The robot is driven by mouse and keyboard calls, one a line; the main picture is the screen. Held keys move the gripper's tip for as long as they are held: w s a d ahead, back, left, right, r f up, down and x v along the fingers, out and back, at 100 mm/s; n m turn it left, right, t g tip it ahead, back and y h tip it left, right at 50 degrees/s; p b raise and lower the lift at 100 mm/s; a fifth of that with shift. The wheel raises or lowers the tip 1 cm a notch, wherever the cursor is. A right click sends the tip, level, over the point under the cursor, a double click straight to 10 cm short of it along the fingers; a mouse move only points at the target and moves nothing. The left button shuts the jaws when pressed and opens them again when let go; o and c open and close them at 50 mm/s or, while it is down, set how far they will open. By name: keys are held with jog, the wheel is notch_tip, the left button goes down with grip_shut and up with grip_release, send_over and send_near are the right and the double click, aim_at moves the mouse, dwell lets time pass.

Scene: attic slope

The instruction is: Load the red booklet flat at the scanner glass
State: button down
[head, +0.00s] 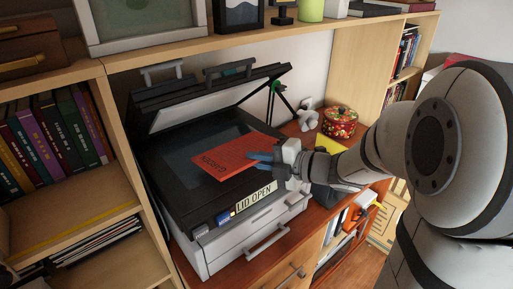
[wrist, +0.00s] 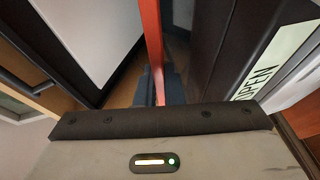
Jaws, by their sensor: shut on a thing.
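My gripper (head: 262,160) is shut on the near right edge of the red booklet (head: 228,156), whose cover reads "GARDEN". The booklet reaches from the fingers over the scanner glass (head: 178,152) and hides part of it. It looks about level; whether it touches the glass I cannot tell. In the wrist view the booklet (wrist: 152,40) shows edge-on as a red strip between the dark fingers (wrist: 154,86). The scanner's lid (head: 210,106) stands raised and tilted at the back. The scanner's front label (head: 254,200) reads "LID OPEN".
A wooden shelf with books (head: 50,135) stands close at the left. A wooden shelf board (head: 240,47) runs above the lid. Right of the scanner are a red patterned tin (head: 340,124), a small grey figure (head: 307,117), a green lamp stand (head: 273,100) and a yellow item (head: 327,143).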

aim_at(231, 145)
jog(key=shift+s+a, duration=0.1)
jog(key=shift+a, duration=0.1)
jog(key=shift+d, duration=0.2)
jog(key=w+a+b, duration=0.1)
jog(key=w, duration=0.1)
jog(key=w+a+f+b, duration=0.1)
jog(key=w+a, duration=0.1)
jog(key=w, duration=0.1)
jog(key=w+a+b, duration=0.1)
jog(key=w+a, duration=0.1)
jog(key=w, duration=0.1)
jog(key=shift+a+f+b, duration=0.25)
jog(key=shift+f+b, duration=0.05)
jog(key=shift+f, duration=0.05)
jog(key=shift+w+a+f+b, duration=0.4)
jog(key=shift+w+a, duration=0.15)
jog(key=shift+w, duration=0.1)
